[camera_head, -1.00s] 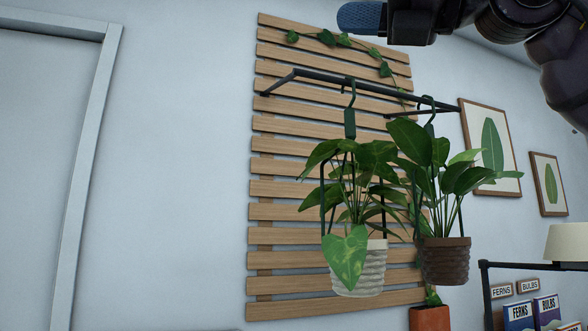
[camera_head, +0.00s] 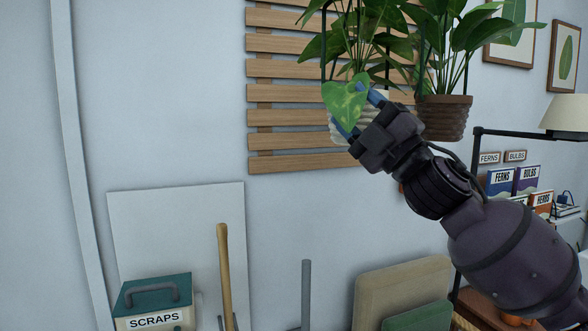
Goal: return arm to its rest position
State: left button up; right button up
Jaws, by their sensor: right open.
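My right arm comes in from the lower right. A large light-green leaf (camera_head: 345,101) hangs in front of that pot beside the fingertips. A second plant in a brown ribbed pot (camera_head: 443,118) hangs to the right, above the forearm. The left gripper is not in view.
A slatted wooden panel (camera_head: 284,119) is on the wall behind the plants. A black shelf with a lamp (camera_head: 567,113) and books (camera_head: 500,182) stands at the right. Below are a scraps box (camera_head: 153,304), a wooden handle (camera_head: 226,270) and boards (camera_head: 375,290). The wall at left is bare.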

jog(key=w+d+f+m+t+h, duration=0.25)
jog(key=f+m+h, duration=0.3)
jog(key=f, duration=0.45)
jog(key=w+d+f+m+t+h, duration=0.1)
jog(key=d+f+m+h, duration=0.25)
jog(key=f+m, duration=0.55)
jog(key=s+d+f+m+g+h, duration=0.1)
jog(key=s+d+f+m+h, duration=0.15)
jog(key=f, duration=0.85)
jog(key=s+d+f+m+g+h, duration=0.1)
jog(key=s+d+f+m+h, duration=0.2)
jog(key=f, duration=0.8)
jog(key=s+d+f+m+g+h, duration=0.2)
jog(key=s+d+f+m+g, duration=0.1)
jog(key=s+f, duration=1.1)
jog(key=s+d+f+m+g+h, duration=0.3)
jog(key=s+f+g, duration=0.1)
jog(key=s+f, duration=0.9)
jog(key=shift+s+f+m+h, duration=0.35)
jog(key=shift+s+m, duration=0.05)
jog(key=shift+s, duration=0.3)
jog(key=shift+d, duration=0.1)
jog(key=shift+c, duration=0.4)
